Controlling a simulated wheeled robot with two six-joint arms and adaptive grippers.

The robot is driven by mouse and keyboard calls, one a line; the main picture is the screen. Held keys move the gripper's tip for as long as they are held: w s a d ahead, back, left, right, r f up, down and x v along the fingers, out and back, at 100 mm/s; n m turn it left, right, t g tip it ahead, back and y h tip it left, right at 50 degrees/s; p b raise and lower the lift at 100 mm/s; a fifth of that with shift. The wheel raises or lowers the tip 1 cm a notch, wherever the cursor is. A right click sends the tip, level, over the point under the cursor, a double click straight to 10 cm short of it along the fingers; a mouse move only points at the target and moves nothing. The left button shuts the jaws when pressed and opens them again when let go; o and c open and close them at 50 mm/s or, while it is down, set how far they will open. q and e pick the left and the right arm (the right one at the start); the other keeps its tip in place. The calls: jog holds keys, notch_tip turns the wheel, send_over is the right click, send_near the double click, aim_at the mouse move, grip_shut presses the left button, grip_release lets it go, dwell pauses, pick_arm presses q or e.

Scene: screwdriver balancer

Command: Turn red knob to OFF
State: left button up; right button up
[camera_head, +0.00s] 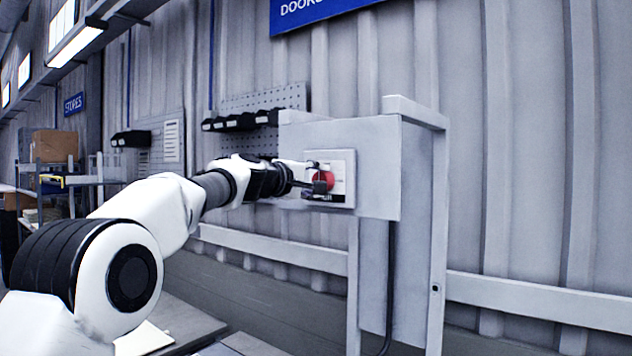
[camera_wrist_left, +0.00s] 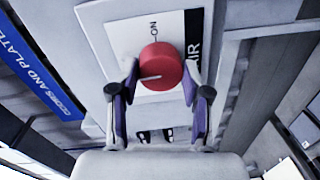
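The red knob (camera_head: 323,180) sits on a white label plate (camera_head: 344,165) on the front of a grey control box (camera_head: 375,150). In the left wrist view the red knob (camera_wrist_left: 161,62) carries a white line pointing to the left of the picture, while the ON mark (camera_wrist_left: 153,28) is above it. My left gripper (camera_head: 316,182) is at the knob. In the left wrist view its two fingers (camera_wrist_left: 160,84) stand apart, one on each side of the knob, with the tips close to its rim. I cannot tell whether they touch it. The OFF mark is not readable. My right gripper is out of view.
A grey frame post (camera_head: 438,220) carries the box, with a dark cable (camera_head: 389,290) below it. A pegboard with black bins (camera_head: 240,121) hangs behind. A shelf with cardboard boxes (camera_head: 54,146) stands far left.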

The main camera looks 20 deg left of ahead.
pick_arm(q)
jog(key=o, duration=0.4)
jog(key=shift+c, duration=0.2)
jog(key=shift+w, duration=0.1)
